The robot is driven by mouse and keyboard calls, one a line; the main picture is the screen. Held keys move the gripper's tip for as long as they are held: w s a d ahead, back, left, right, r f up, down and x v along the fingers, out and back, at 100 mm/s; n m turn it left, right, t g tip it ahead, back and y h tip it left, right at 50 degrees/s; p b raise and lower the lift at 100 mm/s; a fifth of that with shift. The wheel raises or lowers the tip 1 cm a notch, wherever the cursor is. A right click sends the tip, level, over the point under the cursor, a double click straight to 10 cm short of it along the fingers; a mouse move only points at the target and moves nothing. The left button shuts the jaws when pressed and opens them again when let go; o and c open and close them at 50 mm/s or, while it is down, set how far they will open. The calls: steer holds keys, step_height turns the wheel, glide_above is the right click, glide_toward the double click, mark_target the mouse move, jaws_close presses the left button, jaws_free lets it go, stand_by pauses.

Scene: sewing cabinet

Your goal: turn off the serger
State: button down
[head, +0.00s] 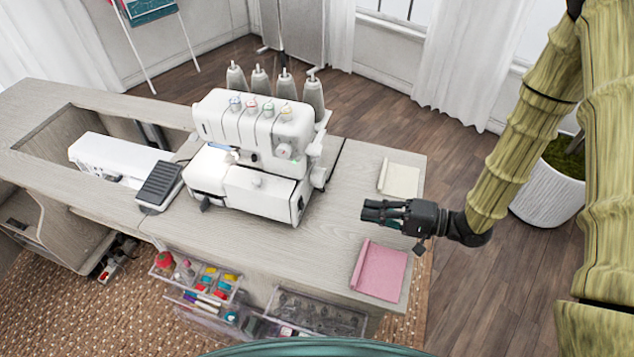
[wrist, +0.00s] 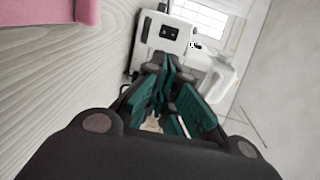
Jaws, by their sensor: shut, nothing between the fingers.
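The white serger (head: 262,185) stands on the pale wooden cabinet top, with several grey thread cones behind it and coloured dials on top. My gripper (head: 366,212) is over the right part of the tabletop, to the right of the serger and clearly apart from it. Its teal fingers (wrist: 168,92) are shut and empty, pointing toward the serger. In the wrist view the serger's side (wrist: 152,48) is ahead of the fingers. A small black panel (wrist: 169,33) shows on that side, possibly the switch; its setting is too small to tell. The fingers hide the serger's lower side.
A pink cloth (head: 379,270) and a cream cloth (head: 399,179) lie on the tabletop near my gripper. A black foot pedal (head: 159,183) lies left of the serger. Clear organisers (head: 318,312) hang at the front. A white planter (head: 547,193) stands at right.

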steer(key=shift+s+d+r, duration=0.1)
steer(key=shift+s+r, duration=0.45)
steer(key=shift+s, duration=0.3)
steer(key=shift+w+f, duration=0.2)
steer(key=shift+w, duration=0.05)
steer(key=p+x, duration=0.2)
steer(key=x, duration=1.2)
steer(key=shift+w+f+p, duration=0.15)
steer(key=shift+w+p, duration=0.05)
steer(key=shift+p, duration=0.2)
steer(key=shift+f, duration=0.1)
steer(key=shift+f+b, duration=0.15)
steer(key=shift+b, duration=0.2)
steer(key=shift+w+a+f+y+b, duration=0.1)
steer(key=shift+a+f+y+b, duration=0.1)
steer(key=shift+a+y+b, duration=0.35)
steer(key=shift+d+r, duration=0.1)
steer(key=shift+r, duration=0.2)
steer(key=v, duration=1.2)
steer(key=shift+d+f, duration=0.1)
steer(key=shift+f, duration=0.2)
